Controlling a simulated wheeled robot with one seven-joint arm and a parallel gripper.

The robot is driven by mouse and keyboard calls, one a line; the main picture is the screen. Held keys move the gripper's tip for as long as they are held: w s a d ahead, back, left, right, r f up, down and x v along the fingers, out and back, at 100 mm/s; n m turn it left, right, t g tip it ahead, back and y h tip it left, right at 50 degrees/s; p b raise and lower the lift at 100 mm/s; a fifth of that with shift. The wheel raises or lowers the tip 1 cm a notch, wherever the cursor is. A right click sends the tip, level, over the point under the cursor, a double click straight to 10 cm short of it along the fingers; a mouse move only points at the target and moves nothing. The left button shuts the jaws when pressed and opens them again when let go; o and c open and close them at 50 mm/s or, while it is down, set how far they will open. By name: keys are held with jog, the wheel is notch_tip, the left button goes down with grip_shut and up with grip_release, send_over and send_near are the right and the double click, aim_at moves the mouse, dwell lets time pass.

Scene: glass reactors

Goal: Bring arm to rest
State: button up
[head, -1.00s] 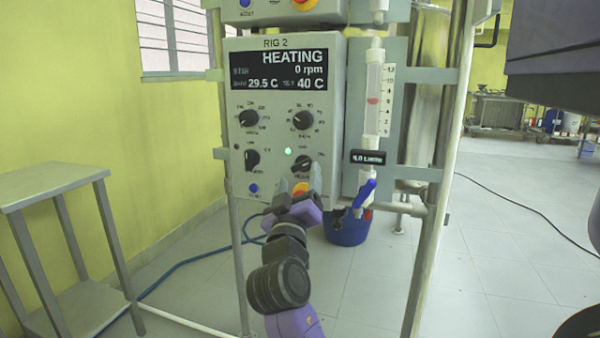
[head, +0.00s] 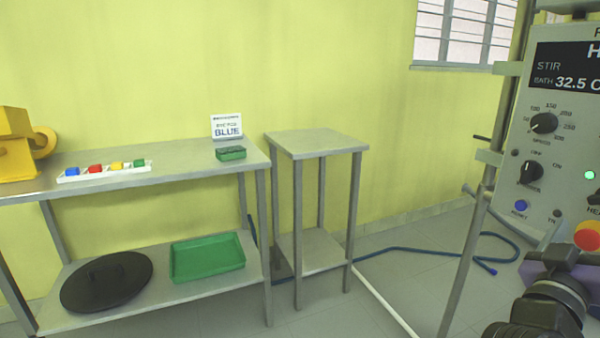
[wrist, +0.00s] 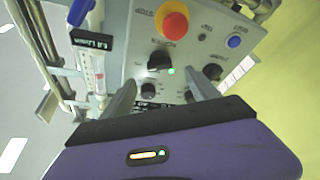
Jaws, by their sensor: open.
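My gripper (wrist: 160,90) shows in the wrist view with its two grey fingers spread apart and nothing between them. It faces the lower front of the control panel (wrist: 190,30), which appears upside down there. A black knob (wrist: 158,60) and a lit green lamp (wrist: 171,71) show between and beyond the fingertips. A red button on a yellow collar (wrist: 173,25) lies farther up the picture. I cannot tell whether a fingertip touches the panel. In the head view my purple and black wrist is at the lower right corner, below the control panel (head: 560,185).
A steel bench (head: 190,165) at left holds a strip of coloured blocks (head: 105,171), a green box (head: 231,153) and a sign reading BLUE (head: 227,126). A bare small table (head: 317,143) stands beside it. A blue hose (head: 400,250) lies on the floor. The flow tube (wrist: 99,75) is beside the panel.

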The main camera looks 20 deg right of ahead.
jog(key=w+a+f+n+t+y, duration=0.3)
jog(key=a+n+t+y, duration=0.1)
jog(key=a+t, duration=0.25)
jog(key=w+a+f+n+t+y, duration=0.4)
jog(key=a+t+y, duration=0.1)
jog(key=a+t, duration=0.15)
jog(key=s+a+f+n+y, duration=0.2)
jog(key=s+a+f+y, duration=0.25)
jog(key=a+f, duration=0.35)
jog(key=s+a+f+m+g+y, duration=0.15)
jog(key=s+a+f+y, duration=0.4)
jog(key=s, duration=0.65)
jog(key=s+a+f+g+y, duration=0.2)
jog(key=s+a+f+g, duration=0.1)
jog(key=s+a+f, duration=0.55)
notch_tip(320, 180, up, 32)
jog(key=s+p, duration=0.2)
jog(key=p, duration=2.8)
jog(key=shift+s+a+f, duration=0.2)
jog(key=shift+s+a, duration=0.05)
jog(key=shift+a, duration=0.1)
